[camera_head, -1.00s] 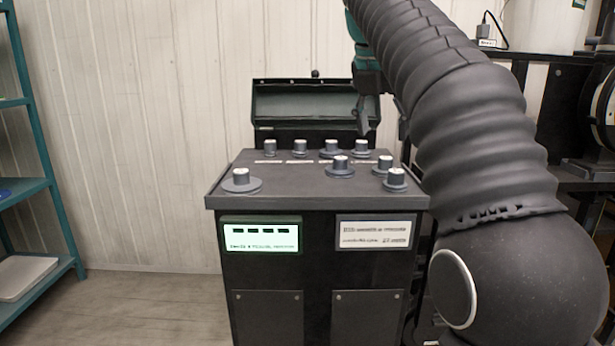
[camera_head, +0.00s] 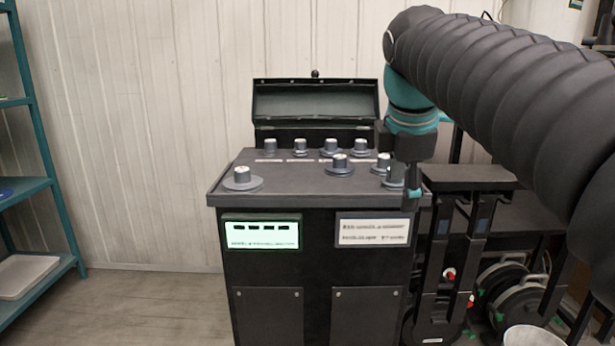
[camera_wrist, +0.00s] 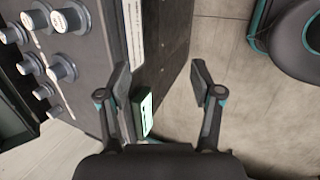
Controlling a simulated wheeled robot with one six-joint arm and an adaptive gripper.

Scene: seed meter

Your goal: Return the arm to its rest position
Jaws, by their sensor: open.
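My gripper (camera_wrist: 162,82) is open in the wrist view, with nothing between its fingers and the floor showing beyond. In the head view my gripper (camera_head: 412,190) hangs at the right front edge of the dark seed meter cabinet (camera_head: 315,215), in front of one knob. My arm comes in from the right, bent at the elbow above the cabinet's right side. Several grey knobs with pale caps, such as the front left knob (camera_head: 242,178), stand on the cabinet top. The cabinet's lid (camera_head: 316,99) is raised at the back. A lit green display (camera_head: 261,235) is on the front.
A teal shelf (camera_head: 38,190) with a white tray (camera_head: 25,275) stands at the left. Dark frames with hoses and reels (camera_head: 515,290) crowd the right. A pale bucket (camera_head: 530,338) is at the lower right. The floor (camera_head: 150,305) left of the cabinet is clear.

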